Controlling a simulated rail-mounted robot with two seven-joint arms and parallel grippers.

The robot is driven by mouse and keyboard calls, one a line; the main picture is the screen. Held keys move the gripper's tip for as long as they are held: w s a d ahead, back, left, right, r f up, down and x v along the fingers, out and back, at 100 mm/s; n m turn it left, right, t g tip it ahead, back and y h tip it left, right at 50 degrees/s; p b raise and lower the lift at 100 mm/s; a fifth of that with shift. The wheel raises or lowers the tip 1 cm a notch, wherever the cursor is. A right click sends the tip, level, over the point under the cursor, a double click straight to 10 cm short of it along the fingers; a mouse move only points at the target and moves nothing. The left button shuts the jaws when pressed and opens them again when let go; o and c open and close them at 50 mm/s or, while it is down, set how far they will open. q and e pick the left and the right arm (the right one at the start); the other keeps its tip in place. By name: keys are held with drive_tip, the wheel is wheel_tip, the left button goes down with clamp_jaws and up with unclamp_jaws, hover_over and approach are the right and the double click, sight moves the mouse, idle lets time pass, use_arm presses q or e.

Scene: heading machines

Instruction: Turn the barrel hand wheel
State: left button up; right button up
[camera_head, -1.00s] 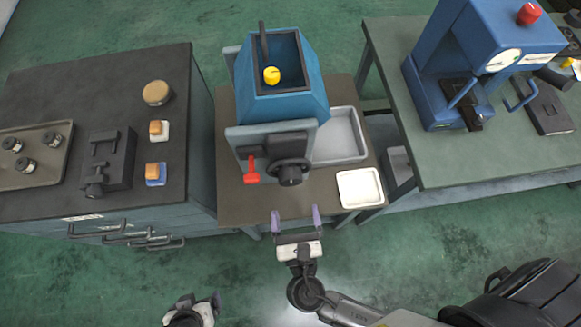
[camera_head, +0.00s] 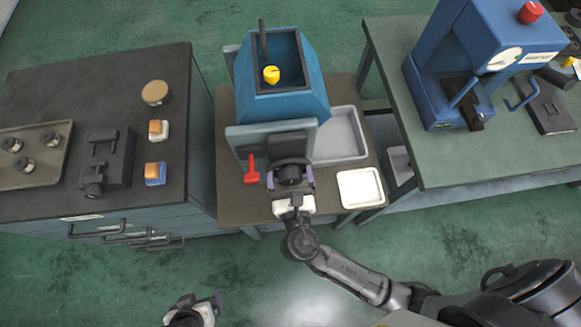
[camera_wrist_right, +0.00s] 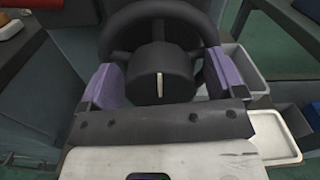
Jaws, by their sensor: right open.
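The barrel hand wheel is a black wheel (camera_head: 290,162) with a thick round hub on the front of the blue machine in the head view. In the right wrist view the wheel (camera_wrist_right: 160,30) fills the upper middle, and its hub bears a pale line that stands upright. My right gripper (camera_head: 291,182) is open, with its purple fingers on the left and right of the hub. In the right wrist view the right gripper (camera_wrist_right: 166,85) has its fingers beside the hub, with a gap on each side. My left gripper (camera_head: 192,308) shows only partly at the bottom edge.
The blue machine (camera_head: 290,95) has a red lever (camera_head: 251,170) left of the wheel. A grey tray (camera_head: 341,157) and a white tray (camera_head: 345,188) lie on its right. A dark bench (camera_head: 60,90) stands left, a green table (camera_head: 430,170) right.

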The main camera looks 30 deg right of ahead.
drive_tip(key=c, duration=0.9)
